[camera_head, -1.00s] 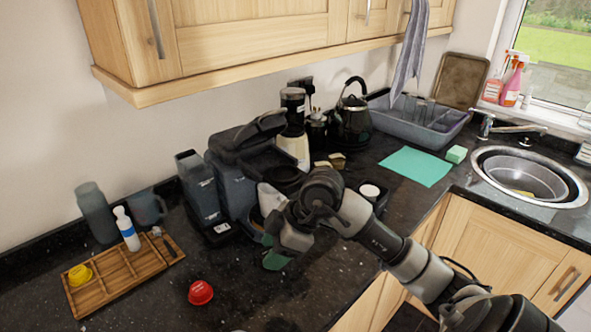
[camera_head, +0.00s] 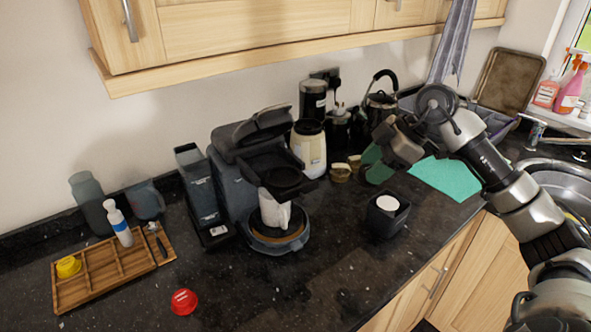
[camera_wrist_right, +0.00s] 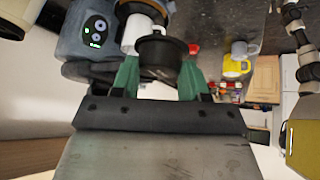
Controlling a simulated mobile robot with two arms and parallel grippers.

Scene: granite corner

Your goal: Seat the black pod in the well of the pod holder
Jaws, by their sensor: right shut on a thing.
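My right gripper (camera_head: 375,163), with green fingertips, is raised to the right of the coffee machine (camera_head: 235,170). In the right wrist view, a black round pod (camera_wrist_right: 162,52) sits between the green fingertips, which are shut on it. In the head view I cannot make out the pod beside the gripper. The pod holder (camera_head: 287,181) appears to be the dark round-welled part that juts from the machine under its raised lid; the inside of its well is hard to see. The gripper is apart from it. My left gripper is not in view.
A white cup (camera_head: 273,212) stands on the drip tray (camera_head: 276,246). A black box with a white top (camera_head: 388,212), a cream jar (camera_head: 309,150) and a kettle (camera_head: 380,104) are nearby. A red pod (camera_head: 184,302) and a wooden tray (camera_head: 110,270) lie left. The front counter is clear.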

